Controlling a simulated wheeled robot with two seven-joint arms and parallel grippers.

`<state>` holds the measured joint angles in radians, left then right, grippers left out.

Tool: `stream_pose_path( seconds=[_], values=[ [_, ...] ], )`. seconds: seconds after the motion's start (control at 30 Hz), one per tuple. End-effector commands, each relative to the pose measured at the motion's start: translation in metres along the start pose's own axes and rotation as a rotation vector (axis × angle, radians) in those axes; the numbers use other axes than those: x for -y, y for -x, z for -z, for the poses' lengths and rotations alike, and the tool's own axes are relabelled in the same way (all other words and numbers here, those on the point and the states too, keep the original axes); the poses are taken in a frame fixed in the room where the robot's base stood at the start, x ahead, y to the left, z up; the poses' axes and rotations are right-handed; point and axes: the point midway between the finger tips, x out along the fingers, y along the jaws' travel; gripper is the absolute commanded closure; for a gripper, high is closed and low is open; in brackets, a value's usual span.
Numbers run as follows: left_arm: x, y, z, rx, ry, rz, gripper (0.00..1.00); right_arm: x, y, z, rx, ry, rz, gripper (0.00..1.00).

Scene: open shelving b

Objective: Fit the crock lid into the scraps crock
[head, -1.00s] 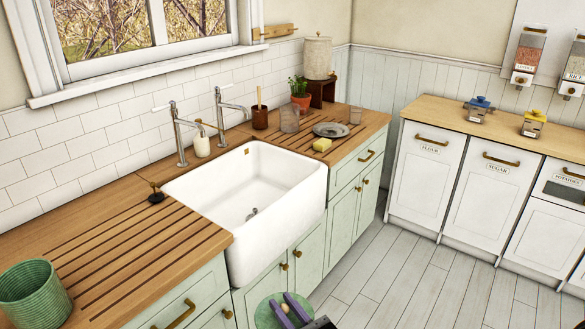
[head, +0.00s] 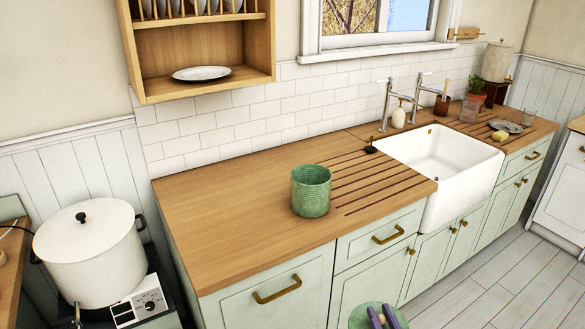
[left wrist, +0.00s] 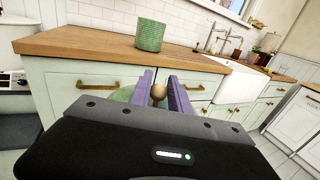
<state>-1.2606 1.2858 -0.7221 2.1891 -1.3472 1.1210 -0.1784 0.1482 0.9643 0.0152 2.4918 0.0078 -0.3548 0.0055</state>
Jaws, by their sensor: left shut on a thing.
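The scraps crock (head: 311,191) is a green ribbed pot standing upright on the wooden counter, left of the drainer grooves. It also shows in the left wrist view (left wrist: 151,35), beyond my fingers. The crock lid (head: 359,316) is a green disc with a small pale wooden knob, low at the bottom edge of the head view. My left gripper (head: 383,317), with purple fingers, is shut on the lid's knob (left wrist: 158,91). It holds the lid in front of the cabinets, apart from the crock. My right gripper is not in view.
The wooden counter (head: 225,205) is clear left of the crock. A white sink (head: 440,160) is to the right. A large white lidded pot (head: 90,250) stands at the far left. A plate rack (head: 200,50) hangs above the counter.

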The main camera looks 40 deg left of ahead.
Motion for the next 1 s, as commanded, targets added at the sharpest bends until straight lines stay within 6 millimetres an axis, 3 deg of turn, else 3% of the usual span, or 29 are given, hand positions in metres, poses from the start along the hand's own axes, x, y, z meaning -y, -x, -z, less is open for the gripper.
stream_pose_path(
  seconds=[0.37,0.63,0.8,0.87,1.0],
  values=[
    [0.000,0.000,-0.001,0.001,0.000,0.000,1.00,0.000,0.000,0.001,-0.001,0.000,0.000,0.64],
    [-0.008,-0.012,0.009,0.000,0.000,-0.044,1.00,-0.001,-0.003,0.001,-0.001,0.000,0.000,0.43],
    [-0.025,-0.045,0.031,-0.003,0.002,-0.150,1.00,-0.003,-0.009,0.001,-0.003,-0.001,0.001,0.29],
    [-0.030,-0.062,0.039,-0.003,0.003,-0.189,1.00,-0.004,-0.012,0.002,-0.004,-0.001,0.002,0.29],
    [-0.034,-0.118,0.043,-0.002,0.011,-0.253,1.00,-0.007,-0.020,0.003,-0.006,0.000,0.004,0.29]
  ],
)
